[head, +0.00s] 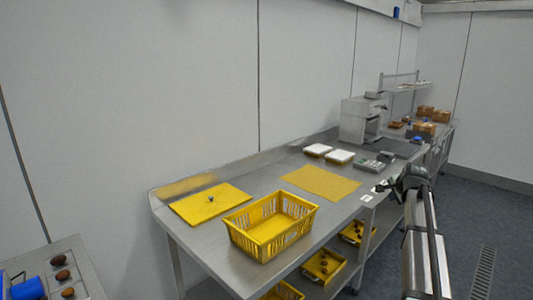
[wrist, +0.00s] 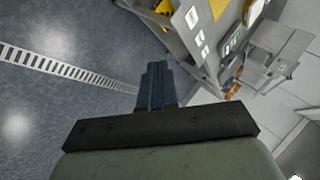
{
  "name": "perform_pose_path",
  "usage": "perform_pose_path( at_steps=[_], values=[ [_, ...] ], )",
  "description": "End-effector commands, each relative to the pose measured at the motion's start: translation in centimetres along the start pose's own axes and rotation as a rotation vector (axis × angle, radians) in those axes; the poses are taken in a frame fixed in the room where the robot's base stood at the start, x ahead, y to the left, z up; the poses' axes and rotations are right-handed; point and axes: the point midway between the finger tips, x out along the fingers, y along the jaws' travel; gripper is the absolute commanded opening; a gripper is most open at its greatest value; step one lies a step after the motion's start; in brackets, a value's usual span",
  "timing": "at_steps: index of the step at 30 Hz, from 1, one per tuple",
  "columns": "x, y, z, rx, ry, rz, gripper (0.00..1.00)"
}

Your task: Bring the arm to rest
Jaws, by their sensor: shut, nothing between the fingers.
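My gripper (wrist: 157,66) shows in the wrist view with its dark fingers together and nothing between them. It points out over the grey floor (wrist: 60,100), with the steel table (wrist: 192,42) beyond it to the upper right. In the head view my arm rises at the right, and my gripper (head: 380,187) is by the front edge of the long steel table (head: 205,240). I cannot tell from the head view whether it touches the table.
A yellow crate (head: 243,238), which looks empty, stands near the table's front edge. Yellow mats (head: 335,183), white-topped trays (head: 340,156) and a grey machine (head: 354,122) are behind. Yellow crates (head: 313,276) sit on the lower shelf. Floor at right is clear around a drain (head: 484,270).

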Motion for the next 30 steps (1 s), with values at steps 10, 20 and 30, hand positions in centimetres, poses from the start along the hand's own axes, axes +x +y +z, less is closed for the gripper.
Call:
perform_pose_path(
  at_steps=[10, 20, 30],
  values=[
    [3.0, 9.3, -4.2, 0.100, 0.030, 0.067, 0.00],
    [8.9, 16.9, 2.6, -0.003, -0.057, 0.178, 0.00],
    [14.6, 27.1, 14.8, -0.209, -0.222, 0.324, 0.00]
  ],
)
